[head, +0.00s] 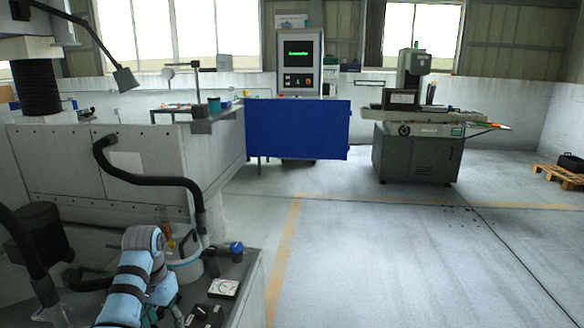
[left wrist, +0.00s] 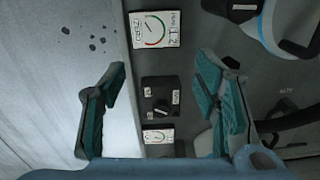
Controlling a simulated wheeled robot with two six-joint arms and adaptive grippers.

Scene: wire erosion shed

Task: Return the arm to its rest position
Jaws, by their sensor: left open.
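My left arm (head: 138,272) comes in low at the left of the head view, light blue with dark bands, reaching over a grey bench top. My left gripper (left wrist: 165,75) is open in the left wrist view, its two teal fingers wide apart with nothing between them held. Below the fingers lie a white dial gauge (left wrist: 155,30), a black box with a knob (left wrist: 160,97) and a second dial gauge (left wrist: 158,136). My right gripper is not in view.
A white bucket (head: 188,268) stands close behind my arm, with a blue-capped fitting (head: 237,248) to its right. A black hose (head: 150,180) hangs on the big grey machine (head: 120,165). A blue cabinet (head: 297,130) stands farther back.

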